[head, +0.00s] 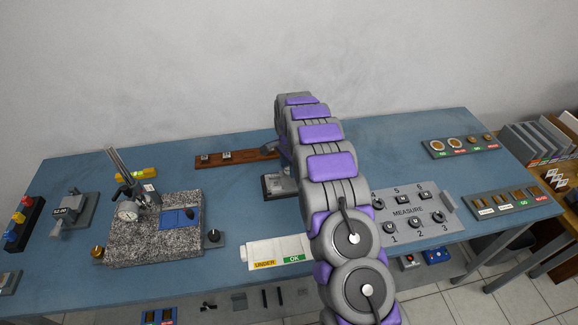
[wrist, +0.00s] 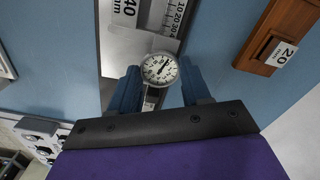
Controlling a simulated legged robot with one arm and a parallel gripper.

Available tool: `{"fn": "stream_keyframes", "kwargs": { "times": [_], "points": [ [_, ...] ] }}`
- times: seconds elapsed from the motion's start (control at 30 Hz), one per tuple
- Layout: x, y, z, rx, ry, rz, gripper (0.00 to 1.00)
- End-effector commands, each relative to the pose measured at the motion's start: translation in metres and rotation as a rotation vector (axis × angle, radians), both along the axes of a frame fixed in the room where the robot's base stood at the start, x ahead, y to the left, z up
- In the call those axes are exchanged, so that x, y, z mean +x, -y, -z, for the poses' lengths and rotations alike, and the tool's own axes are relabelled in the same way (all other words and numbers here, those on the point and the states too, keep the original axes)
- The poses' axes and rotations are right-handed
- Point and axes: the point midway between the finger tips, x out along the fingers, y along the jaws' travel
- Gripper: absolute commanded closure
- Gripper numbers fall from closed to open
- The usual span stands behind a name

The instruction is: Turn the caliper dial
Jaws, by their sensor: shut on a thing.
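The caliper dial (wrist: 160,67) is a round white face with black marks and a needle, seen in the wrist view. It sits at the lower end of a grey caliper body (wrist: 187,8) with a number scale. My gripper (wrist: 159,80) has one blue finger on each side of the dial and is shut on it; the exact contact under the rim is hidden. In the head view my arm covers the gripper and the dial; only a dark grey base (head: 280,187) shows left of the arm.
A wooden rack (head: 238,159) with small blocks lies near the dial; a block marked 20 (wrist: 281,52) shows in the wrist view. A grey MEASURE panel (head: 410,212) is to the right. A granite plate with a gauge (head: 150,245) is to the left. An UNDER/OK tray (head: 262,250) lies in front.

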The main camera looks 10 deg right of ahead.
Motion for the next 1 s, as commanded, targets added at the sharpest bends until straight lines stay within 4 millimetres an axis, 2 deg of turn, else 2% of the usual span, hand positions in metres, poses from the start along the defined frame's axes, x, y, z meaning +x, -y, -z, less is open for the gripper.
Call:
{"fn": "stream_keyframes", "kwargs": {
  "times": [0.3,0.67,0.7,0.93,1.0],
  "points": [
    [0.0003,-0.0003,-0.0019,0.000,0.000,-0.217,0.83],
    [0.0008,-0.0005,-0.0003,0.000,0.002,-0.244,0.83],
    [0.0008,-0.0004,-0.0003,0.000,0.002,-0.243,0.49],
    [0.0001,-0.0002,-0.0007,0.000,0.002,-0.242,0.27],
    [0.0001,-0.0001,-0.0008,0.000,0.002,-0.242,0.26]
  ]
}}
